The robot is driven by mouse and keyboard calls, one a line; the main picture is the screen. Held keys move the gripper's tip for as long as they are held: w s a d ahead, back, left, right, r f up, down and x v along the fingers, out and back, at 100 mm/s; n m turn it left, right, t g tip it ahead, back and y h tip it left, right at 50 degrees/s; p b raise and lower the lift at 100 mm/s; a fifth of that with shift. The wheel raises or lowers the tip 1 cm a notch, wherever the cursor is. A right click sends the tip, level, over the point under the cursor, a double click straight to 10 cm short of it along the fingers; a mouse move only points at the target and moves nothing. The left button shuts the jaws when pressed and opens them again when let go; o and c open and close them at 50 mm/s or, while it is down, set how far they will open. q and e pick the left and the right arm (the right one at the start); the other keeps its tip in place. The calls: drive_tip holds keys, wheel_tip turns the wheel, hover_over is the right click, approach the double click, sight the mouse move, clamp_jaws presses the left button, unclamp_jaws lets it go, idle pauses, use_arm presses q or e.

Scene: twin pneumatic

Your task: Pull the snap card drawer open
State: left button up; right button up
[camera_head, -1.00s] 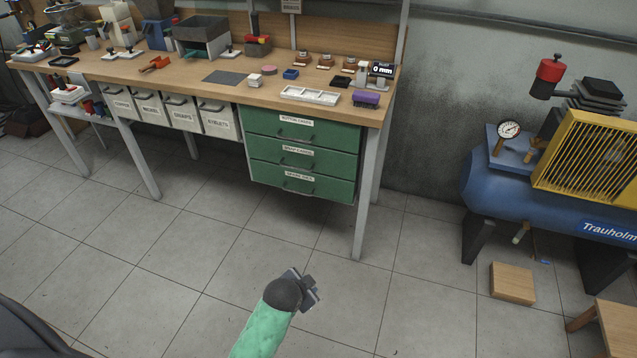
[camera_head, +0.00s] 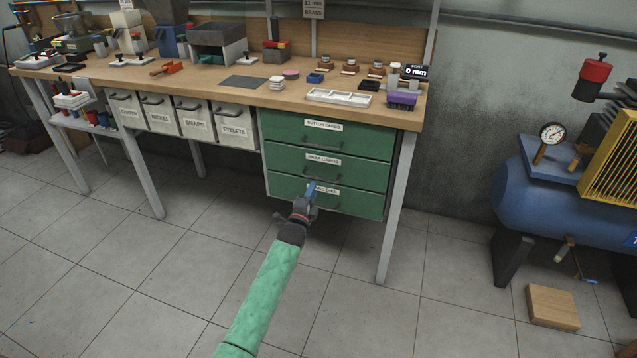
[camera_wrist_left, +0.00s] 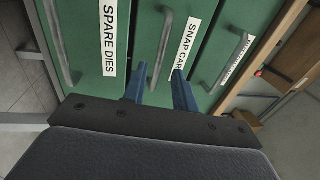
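The green drawer unit hangs under the right part of the bench. Its middle drawer, labelled "SNAP CARDS" (camera_head: 345,165), looks shut, flush with the drawers above and below. My left gripper (camera_head: 310,190) is in front of the unit and covers part of the lowest drawer's label. In the left wrist view my left gripper (camera_wrist_left: 159,73) is open, with two blue fingers apart. The snap card drawer's grey bar handle (camera_wrist_left: 166,42) appears between the fingers' lines. I cannot tell whether the fingers reach it. My right gripper is not in view.
The "BUTTON CARDS" drawer (camera_head: 370,138) is above, and the "SPARE DIES" drawer (camera_head: 355,204) below; its handle (camera_wrist_left: 60,42) shows in the wrist view. A bench leg (camera_head: 396,215) stands right of the unit. The floor in front is clear.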

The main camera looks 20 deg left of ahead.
sight(319, 178)
use_arm(q)
drive_tip(key=shift+w+d+r, duration=0.1)
drive_tip(key=shift+w+r, duration=0.1)
drive_tip(key=shift+w, duration=0.95)
drive_tip(key=shift+w+d+r, duration=0.1)
drive_tip(key=shift+w+r, duration=0.1)
drive_tip(key=shift+w, duration=1)
drive_tip(key=shift+w+r, duration=0.2)
drive_tip(key=shift+w, duration=0.95)
clamp_jaws()
